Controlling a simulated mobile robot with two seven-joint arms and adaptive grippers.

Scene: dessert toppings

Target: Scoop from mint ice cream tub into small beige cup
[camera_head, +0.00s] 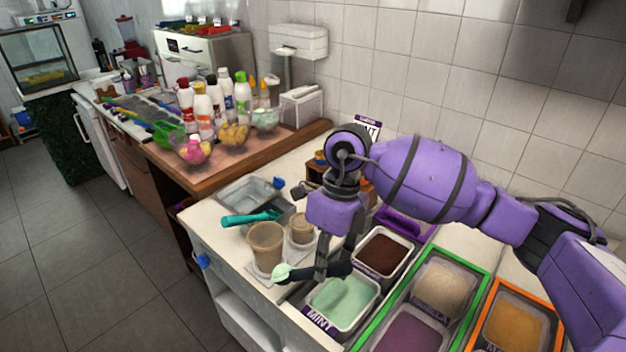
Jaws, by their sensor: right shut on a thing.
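My right gripper (330,268) is shut on a dark-handled scoop (305,273). The scoop's head, at its left end, carries a pale green lump of mint ice cream (281,271). The head is in front of the larger beige cup (266,240), near its base in the picture; I cannot tell its height. The small beige cup (302,227) stands upright behind and to the right. The mint ice cream tub (316,318), labelled MINT, lies just right of and below the scoop, with green ice cream inside. My left gripper is out of view.
A teal-handled scoop (250,217) rests at metal containers (249,188) behind the cups. Tubs of brown (383,256), vanilla (444,285), purple (413,334) and orange (514,325) ice cream lie to the right. Bottles and topping bowls (235,132) crowd the wooden counter behind.

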